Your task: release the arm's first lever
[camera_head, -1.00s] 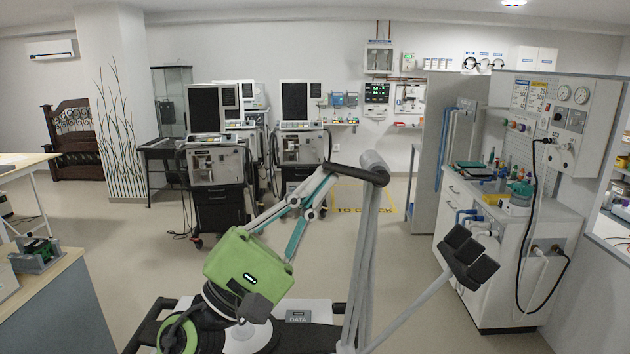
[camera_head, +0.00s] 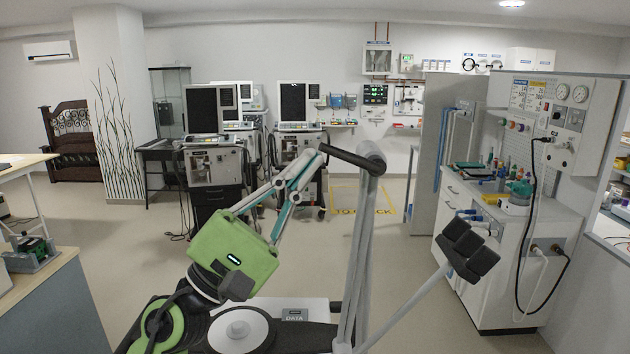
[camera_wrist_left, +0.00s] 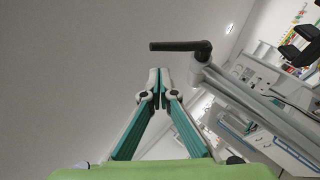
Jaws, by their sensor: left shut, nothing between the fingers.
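A grey jointed arm (camera_head: 362,240) stands in front of me. A dark lever (camera_head: 350,158) sticks out to the left from its top joint. The lever also shows in the left wrist view (camera_wrist_left: 180,46), with its joint at the right. My left gripper (camera_head: 318,158), with teal and grey fingers, is shut and empty. In the head view its tips overlap or lie very near the lever's free left end. In the left wrist view the shut tips (camera_wrist_left: 159,78) are below the lever with a gap; I cannot tell the depth. My right gripper is not visible.
A dark padded cradle (camera_head: 470,250) ends a grey link at the right. Ventilators on carts (camera_head: 215,165) stand farther back. A white workbench (camera_head: 495,270) with hoses is at the right. A desk (camera_head: 50,310) is at the left. Open floor lies between.

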